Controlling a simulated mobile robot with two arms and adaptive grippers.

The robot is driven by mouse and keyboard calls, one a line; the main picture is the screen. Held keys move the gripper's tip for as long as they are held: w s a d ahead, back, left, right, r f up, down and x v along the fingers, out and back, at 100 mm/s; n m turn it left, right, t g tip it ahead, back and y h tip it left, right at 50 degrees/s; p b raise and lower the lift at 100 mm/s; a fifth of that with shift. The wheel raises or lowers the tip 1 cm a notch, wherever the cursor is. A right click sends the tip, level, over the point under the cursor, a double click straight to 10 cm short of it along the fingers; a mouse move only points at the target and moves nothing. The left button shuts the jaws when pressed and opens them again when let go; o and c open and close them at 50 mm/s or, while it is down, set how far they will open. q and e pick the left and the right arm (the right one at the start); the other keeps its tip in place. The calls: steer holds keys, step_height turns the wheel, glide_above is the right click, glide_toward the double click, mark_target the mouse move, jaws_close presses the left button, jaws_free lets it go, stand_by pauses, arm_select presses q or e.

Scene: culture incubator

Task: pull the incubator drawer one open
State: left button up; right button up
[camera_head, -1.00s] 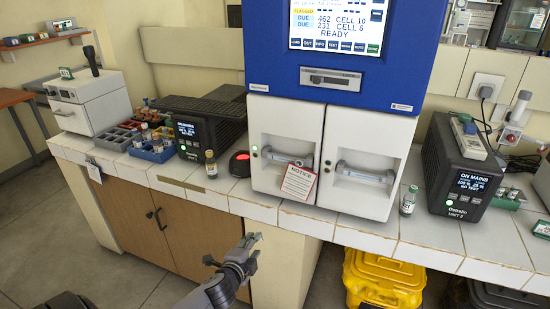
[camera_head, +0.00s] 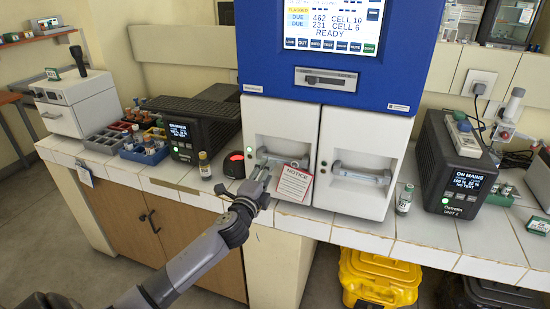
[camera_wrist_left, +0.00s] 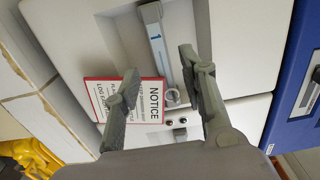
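The blue and white incubator (camera_head: 330,93) stands on the bench with two white drawer fronts side by side. The left drawer front (camera_head: 285,118) is closed and has a grey bar handle (camera_head: 290,161) in a recess. In the left wrist view, this handle (camera_wrist_left: 155,32) carries the number 1. A red-edged notice card (camera_head: 294,185) hangs by a ring at the handle's right end. My left gripper (camera_head: 264,170) is in front of the handle's left part. In the left wrist view its fingers (camera_wrist_left: 160,65) are apart, with the handle between them. Contact cannot be told. My right gripper is not in view.
The second drawer (camera_head: 365,130) is closed on the right. A small vial (camera_head: 204,165) and a red-topped black device (camera_head: 234,165) stand left of the incubator. Another vial (camera_head: 405,200) stands to its right, near the black power unit (camera_head: 452,175).

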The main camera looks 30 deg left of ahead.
arm_select(q)
steer(key=x, duration=0.7)
steer(key=shift+w+p, duration=0.3)
steer(key=shift+c, duration=0.2)
jaws_close()
steer(key=shift+f, duration=0.1)
